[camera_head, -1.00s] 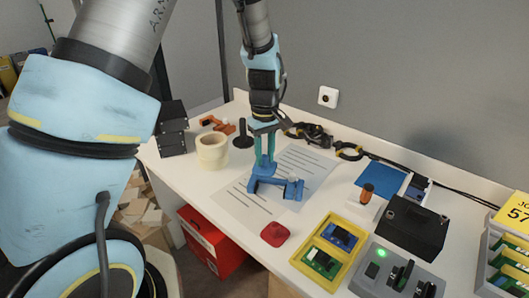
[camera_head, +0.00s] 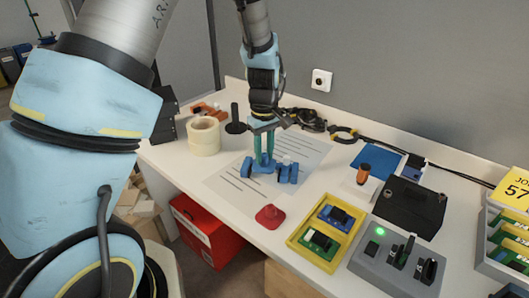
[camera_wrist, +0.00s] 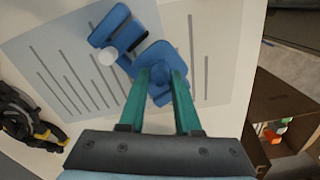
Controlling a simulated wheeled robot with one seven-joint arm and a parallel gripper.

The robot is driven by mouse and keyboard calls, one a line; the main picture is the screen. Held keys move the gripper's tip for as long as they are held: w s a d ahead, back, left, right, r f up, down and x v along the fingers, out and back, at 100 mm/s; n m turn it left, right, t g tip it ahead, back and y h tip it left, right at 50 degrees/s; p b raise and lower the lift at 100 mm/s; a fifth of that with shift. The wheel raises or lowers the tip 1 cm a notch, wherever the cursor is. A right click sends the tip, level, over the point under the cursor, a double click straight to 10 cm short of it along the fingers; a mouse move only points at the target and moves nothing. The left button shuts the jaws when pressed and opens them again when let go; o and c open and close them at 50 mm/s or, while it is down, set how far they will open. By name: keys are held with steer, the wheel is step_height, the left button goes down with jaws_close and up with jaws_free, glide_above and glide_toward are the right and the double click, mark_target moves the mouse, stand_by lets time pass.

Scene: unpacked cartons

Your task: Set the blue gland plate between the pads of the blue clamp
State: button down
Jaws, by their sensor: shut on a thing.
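The blue gland plate (camera_wrist: 174,58) is a rounded flat piece with a round boss. My gripper (camera_wrist: 158,82) is shut on that boss, its two green fingers on either side of it. In the head view my gripper (camera_head: 264,160) points down with the plate (camera_head: 256,167) at its tips, low over the paper. The blue clamp (camera_wrist: 117,30), with a white round knob, lies up and left of the plate in the wrist view. In the head view the clamp (camera_head: 289,173) is just right of the plate. The plate's edge overlaps the clamp in view; whether it is between the pads I cannot tell.
Printed sheets (camera_head: 228,187) lie under the clamp. A red knobbed piece (camera_head: 269,216) and a yellow tray (camera_head: 298,240) stand nearer the front. A tape roll (camera_head: 204,138) is at left, black cables (camera_head: 303,118) behind. A grey switch box (camera_head: 385,262) is at right.

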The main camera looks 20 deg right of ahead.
mark_target(264, 165)
steer(key=shift+f, duration=0.35)
steer(key=shift+f+b, duration=1.2)
steer(key=shift+f, duration=0.6)
steer(key=shift+f, duration=0.15)
steer(key=c, duration=0.5)
jaws_free()
steer(key=shift+r+p, duration=3.65)
steer(key=shift+r, duration=0.95)
